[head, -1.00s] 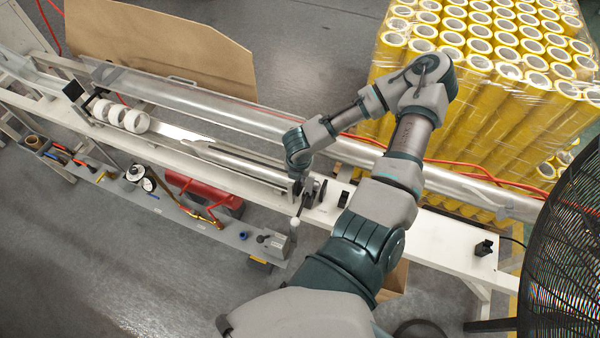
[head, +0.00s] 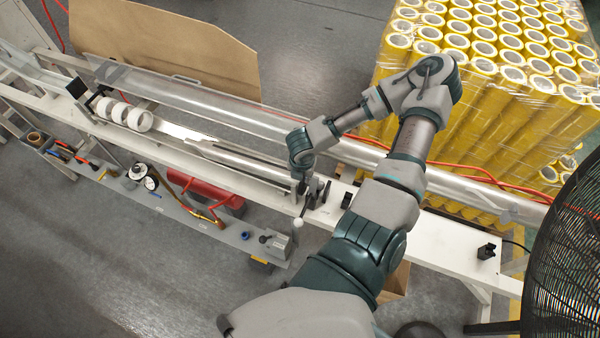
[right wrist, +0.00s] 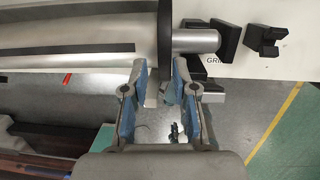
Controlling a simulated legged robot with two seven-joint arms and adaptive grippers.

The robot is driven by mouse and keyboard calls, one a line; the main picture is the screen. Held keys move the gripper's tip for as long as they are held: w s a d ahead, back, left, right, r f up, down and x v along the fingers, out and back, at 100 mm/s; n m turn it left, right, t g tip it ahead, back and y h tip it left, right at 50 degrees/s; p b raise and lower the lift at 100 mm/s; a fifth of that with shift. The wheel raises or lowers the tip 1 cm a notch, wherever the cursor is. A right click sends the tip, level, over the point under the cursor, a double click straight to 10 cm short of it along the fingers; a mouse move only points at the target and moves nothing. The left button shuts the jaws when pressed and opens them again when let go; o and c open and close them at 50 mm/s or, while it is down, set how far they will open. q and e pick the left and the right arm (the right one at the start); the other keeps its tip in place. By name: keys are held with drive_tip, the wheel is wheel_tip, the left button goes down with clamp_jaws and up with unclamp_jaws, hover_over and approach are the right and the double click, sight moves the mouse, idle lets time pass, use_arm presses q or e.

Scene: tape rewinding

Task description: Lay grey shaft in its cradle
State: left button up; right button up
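The grey shaft (head: 235,160) lies lengthwise along the white bench in the head view. In the right wrist view its thick silver body (right wrist: 75,35) ends at a dark flange (right wrist: 165,35), with a thinner silver stub (right wrist: 195,41) beyond. The stub's end meets a black block (right wrist: 227,42); whether it rests in it is unclear. A notched black block (right wrist: 266,40) stands farther right. My right gripper (right wrist: 160,72) is at the flange, its fingers apart, one on each side; a gap shows by the left finger. In the head view my right gripper (head: 301,186) hides the shaft's right end. My left gripper is not in view.
Several white rolls (head: 125,115) sit at the bench's left. A clear-wrapped tube (head: 220,105) runs behind the shaft. Another black block (head: 486,249) is on the bench's right part (head: 440,238). Yellow rolls (head: 480,80) stand behind; a black mesh object (head: 565,260) is at right.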

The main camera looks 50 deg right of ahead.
drive_tip(key=shift+s+r, duration=0.1)
drive_tip(key=shift+r, duration=0.4)
wheel_tip(320, 180, up, 11)
drive_tip(key=a, duration=0.1)
drive_tip(key=shift+s+a+f, duration=0.15)
drive_tip(key=shift+s+a, duration=0.2)
drive_tip(key=shift+s, duration=0.1)
drive_tip(key=shift+d, duration=0.2)
drive_tip(key=shift+a, duration=0.1)
